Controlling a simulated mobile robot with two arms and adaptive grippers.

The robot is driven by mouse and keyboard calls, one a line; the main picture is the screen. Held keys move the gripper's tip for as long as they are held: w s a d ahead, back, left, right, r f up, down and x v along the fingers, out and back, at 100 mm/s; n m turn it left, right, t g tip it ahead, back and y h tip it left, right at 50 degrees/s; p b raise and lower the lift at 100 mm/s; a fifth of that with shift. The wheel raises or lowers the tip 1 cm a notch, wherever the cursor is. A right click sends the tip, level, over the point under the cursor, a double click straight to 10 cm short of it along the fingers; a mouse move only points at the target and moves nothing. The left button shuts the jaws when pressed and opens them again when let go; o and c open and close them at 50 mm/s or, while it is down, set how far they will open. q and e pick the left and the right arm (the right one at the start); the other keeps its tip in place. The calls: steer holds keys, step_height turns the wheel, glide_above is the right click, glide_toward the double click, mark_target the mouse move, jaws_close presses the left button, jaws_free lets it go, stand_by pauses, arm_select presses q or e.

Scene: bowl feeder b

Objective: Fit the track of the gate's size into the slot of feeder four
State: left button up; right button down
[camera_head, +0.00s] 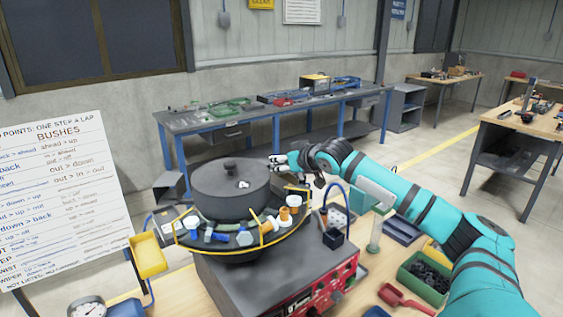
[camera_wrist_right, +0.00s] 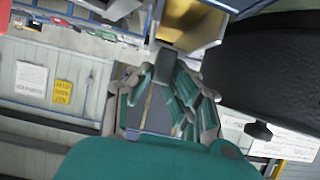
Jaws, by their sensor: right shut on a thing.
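A bowl feeder stands on the near wooden bench, with a dark round drum (camera_head: 230,190) and a knob on its lid. Small white, orange and blue parts sit around its yellow-edged rim. My right gripper (camera_head: 280,160) is beside the drum's upper right edge. In the right wrist view its fingers (camera_wrist_right: 165,95) are closed around a dark grey piece (camera_wrist_right: 167,62); I cannot tell whether it is a track. The drum (camera_wrist_right: 275,65) fills the right of that view. The slot, the gate and the feeder's number cannot be made out. My left gripper is out of view.
A yellow bin (camera_head: 148,256) and a dial gauge (camera_head: 87,309) are at left. A white sign (camera_head: 62,200) stands behind them. Right of the feeder are a blue-handled holder (camera_head: 335,233), a green bin (camera_head: 424,278) and a red scoop (camera_head: 402,299). A blue-legged bench (camera_head: 270,108) stands behind.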

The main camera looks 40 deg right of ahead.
mark_target(292, 181)
steer(key=shift+f+b, duration=0.3)
steer(key=shift+f, duration=0.4)
steer(key=c, duration=1.1)
jaws_free()
steer(key=shift+c, duration=0.2)
steer(key=shift+f, duration=0.1)
steer(key=shift+s, duration=0.1)
steer(key=shift+d+v, duration=0.2)
steer(key=shift+v, duration=1.6)
steer(key=shift+s+a+r, duration=0.25)
steer(key=shift+s, duration=0.2)
steer(key=shift+s+a+r, duration=0.25)
steer(key=shift+s, duration=0.2)
steer(key=v, duration=0.6)
steer(key=shift+d, duration=0.25)
